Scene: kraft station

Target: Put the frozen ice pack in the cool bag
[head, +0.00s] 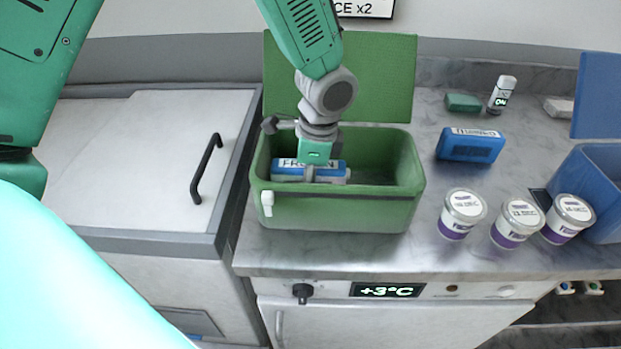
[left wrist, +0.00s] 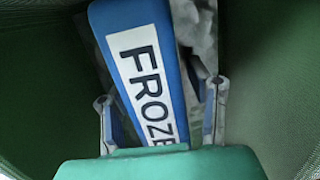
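The frozen ice pack (head: 286,172) is blue with a white label reading "FRO…N", partly covered by my gripper. It lies inside the green cool bag (head: 335,212), whose lid (head: 380,80) stands open at the back. My left gripper (head: 309,176) reaches down into the bag over the pack. In the left wrist view, the pack (left wrist: 150,65) lies tilted between the two fingers (left wrist: 160,115), with visible gaps at its sides, so the gripper looks open around it. The pack's underside is hidden. My right gripper is not in view.
Another blue pack (head: 470,147) with a hard-to-read label lies on the counter (head: 400,250). Three white-lidded tubs (head: 462,214) stand at the right beside a blue box (head: 596,190). A thermometer-like device (head: 501,95) and a small green block (head: 463,102) are behind.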

